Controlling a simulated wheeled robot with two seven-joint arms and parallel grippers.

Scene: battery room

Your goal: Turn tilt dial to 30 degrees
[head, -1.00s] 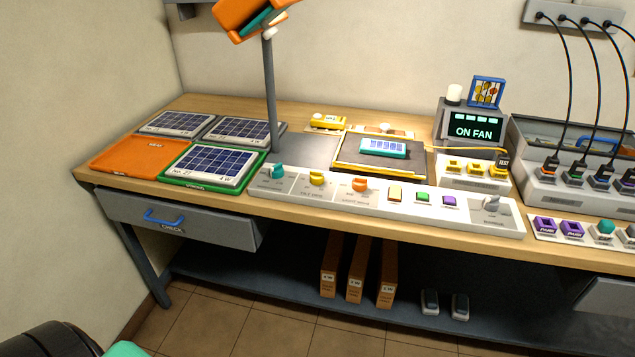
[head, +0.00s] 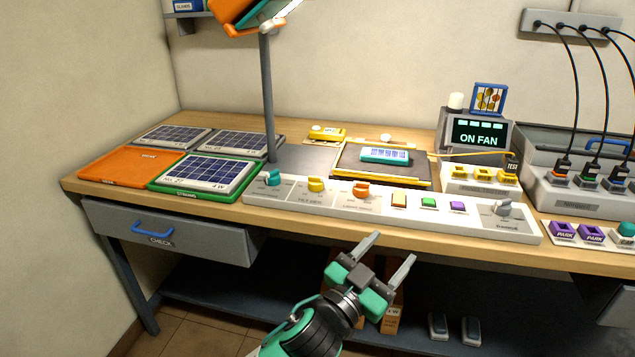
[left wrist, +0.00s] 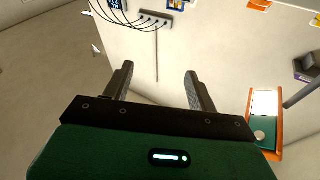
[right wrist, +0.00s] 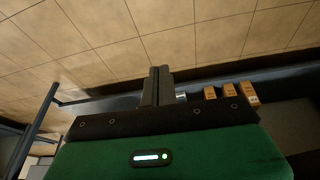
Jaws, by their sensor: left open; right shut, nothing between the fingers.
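A white control panel (head: 385,203) runs along the bench's front edge. It carries a teal dial (head: 272,178), a yellow dial (head: 316,184) and an orange dial (head: 362,190). The print under them is too small to read surely, so I cannot tell for certain which is the tilt dial. My left gripper (head: 394,249) is open and empty, in front of and below the panel, apart from every dial. Its spread fingers also show in the left wrist view (left wrist: 158,72). My right gripper (right wrist: 160,72) is shut and empty, seen only in the right wrist view.
A post (head: 267,100) holds an orange-framed panel above the bench. Solar panels (head: 207,174) and an orange tray (head: 100,168) lie at left. A grey dial (head: 502,208) is at the control panel's right end. A drawer (head: 170,232) and shelf are below.

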